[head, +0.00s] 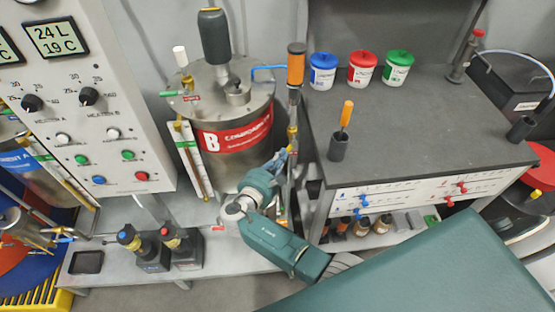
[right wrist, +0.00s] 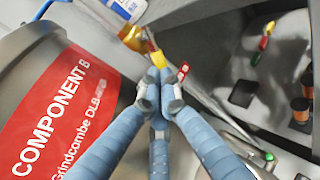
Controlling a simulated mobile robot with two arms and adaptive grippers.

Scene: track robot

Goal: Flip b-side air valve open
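The tank marked Component B (head: 225,108) is a steel drum with a red label, which also shows large in the right wrist view (right wrist: 35,85). At its right runs an upright air line with an orange-topped part (head: 295,68) and a brass fitting (head: 292,132). My right gripper (head: 284,158) is at the lower part of this line. In the right wrist view its blue fingers (right wrist: 160,78) are drawn together, with their tips at a yellow lever-like piece (right wrist: 156,60). I cannot tell whether they pinch it. My left gripper is not in view.
A dark bench (head: 420,120) stands right of the line, with blue, red and green tubs (head: 363,69) and an orange-handled tool in a holder (head: 338,147). A control cabinet (head: 100,110) stands left. Two dark pumps (head: 184,247) sit on the low shelf.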

